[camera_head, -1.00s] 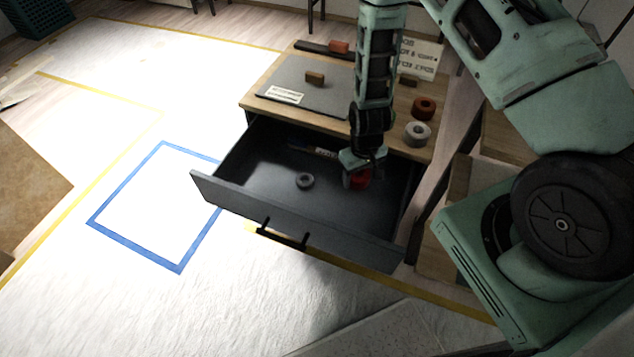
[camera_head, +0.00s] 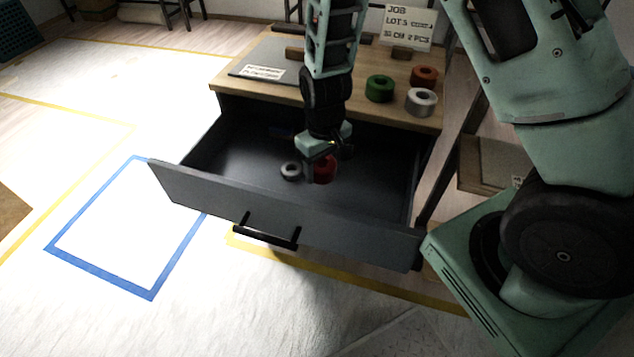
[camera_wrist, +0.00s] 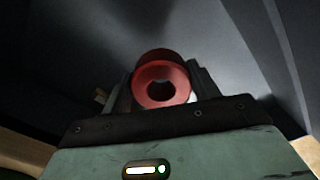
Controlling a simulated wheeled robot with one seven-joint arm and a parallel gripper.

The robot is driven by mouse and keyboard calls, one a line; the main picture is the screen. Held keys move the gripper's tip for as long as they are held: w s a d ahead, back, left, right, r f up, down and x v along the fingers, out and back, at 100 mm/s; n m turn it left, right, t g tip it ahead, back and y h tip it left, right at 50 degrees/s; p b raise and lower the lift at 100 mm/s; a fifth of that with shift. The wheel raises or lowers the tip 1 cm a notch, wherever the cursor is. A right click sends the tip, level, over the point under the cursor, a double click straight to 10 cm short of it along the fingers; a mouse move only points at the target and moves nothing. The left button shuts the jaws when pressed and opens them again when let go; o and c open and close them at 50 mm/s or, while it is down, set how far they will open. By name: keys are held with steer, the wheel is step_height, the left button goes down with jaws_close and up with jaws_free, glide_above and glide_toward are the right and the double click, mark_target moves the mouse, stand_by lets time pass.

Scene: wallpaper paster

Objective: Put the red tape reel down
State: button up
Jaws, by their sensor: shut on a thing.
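The red tape reel (camera_head: 324,169) is inside the open grey drawer (camera_head: 290,219), below my gripper (camera_head: 318,165). In the wrist view the red tape reel (camera_wrist: 161,84) sits between the two fingers of my gripper (camera_wrist: 160,88), with its hole facing the camera. My gripper is shut on it. A small grey reel (camera_head: 291,171) lies on the drawer floor just left of the red one. I cannot tell whether the red reel touches the drawer floor.
On the cabinet top (camera_head: 400,112) stand a green reel (camera_head: 380,88), an orange-red reel (camera_head: 425,76) and a white reel (camera_head: 421,101), near a job sign (camera_head: 408,26). The drawer's front and side walls surround my gripper. Drawer floor to the right is bare.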

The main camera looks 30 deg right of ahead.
mark_target(322, 194)
steer(key=shift+f+b, duration=0.4)
steer(key=shift+f, duration=2.9)
steer(key=shift+f, duration=0.15)
steer(key=o, duration=1.1)
step_height(322, 194, up, 12)
steer(key=p, duration=0.2)
steer(key=s+a+r+n+y, duration=0.1)
steer(key=s+a+r+n, duration=0.2)
steer(key=s+a+r, duration=0.7)
steer(key=s+r, duration=0.2)
steer(key=s, duration=0.1)
steer(key=s+r+n, duration=0.1)
steer(key=s+r, duration=0.1)
steer(key=s, duration=0.2)
steer(key=s+r+n, duration=0.1)
steer(key=s, duration=0.2)
steer(key=shift+s+r, duration=0.35)
steer(key=shift+r, duration=0.05)
